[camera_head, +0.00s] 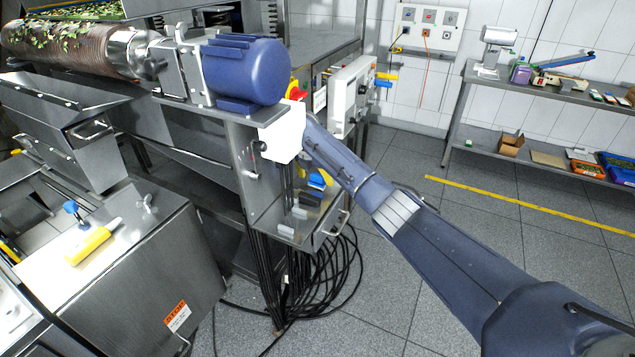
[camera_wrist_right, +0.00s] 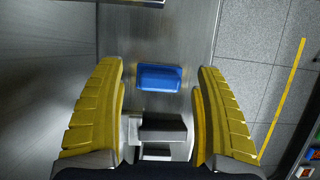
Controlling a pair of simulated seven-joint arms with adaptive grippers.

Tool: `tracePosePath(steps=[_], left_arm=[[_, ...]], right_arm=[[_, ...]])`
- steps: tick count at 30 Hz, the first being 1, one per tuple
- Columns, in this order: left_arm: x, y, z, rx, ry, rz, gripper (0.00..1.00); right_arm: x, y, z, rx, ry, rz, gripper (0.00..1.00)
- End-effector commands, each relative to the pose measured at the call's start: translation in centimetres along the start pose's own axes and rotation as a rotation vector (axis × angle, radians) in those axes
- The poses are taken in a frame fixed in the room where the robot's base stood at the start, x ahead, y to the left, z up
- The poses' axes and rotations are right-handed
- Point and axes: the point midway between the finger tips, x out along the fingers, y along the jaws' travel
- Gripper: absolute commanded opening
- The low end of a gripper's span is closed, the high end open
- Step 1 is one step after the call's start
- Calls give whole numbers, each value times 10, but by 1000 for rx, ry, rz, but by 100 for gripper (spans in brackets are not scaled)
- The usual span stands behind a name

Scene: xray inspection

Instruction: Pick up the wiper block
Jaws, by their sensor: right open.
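In the right wrist view, a dark grey block (camera_wrist_right: 162,128) and a smaller grey piece (camera_wrist_right: 153,153) lie on a metal tray (camera_wrist_right: 180,28), with a blue block (camera_wrist_right: 160,78) farther up. I cannot tell for sure which one is the wiper block. My right gripper (camera_wrist_right: 160,67) is open, its yellow fingers on both sides of these pieces and no contact visible. My left gripper is not in view.
A steel machine with a blue motor (camera_head: 243,70) stands beside my right arm. A control box (camera_head: 350,95) is close behind the tray. Black cables (camera_head: 325,275) lie coiled on the floor below. A shelf rack (camera_head: 545,90) stands at the right, across open floor.

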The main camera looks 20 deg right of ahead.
Motion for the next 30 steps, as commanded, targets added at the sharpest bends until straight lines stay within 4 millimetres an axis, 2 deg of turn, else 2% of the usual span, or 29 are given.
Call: tracePosePath(steps=[9, 24, 30], left_arm=[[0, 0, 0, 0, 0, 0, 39], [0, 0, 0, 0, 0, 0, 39], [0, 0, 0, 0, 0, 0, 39]], right_arm=[[2, 0, 0, 0, 0, 0, 71], [2, 0, 0, 0, 0, 0, 13], [2, 0, 0, 0, 0, 0, 12]])
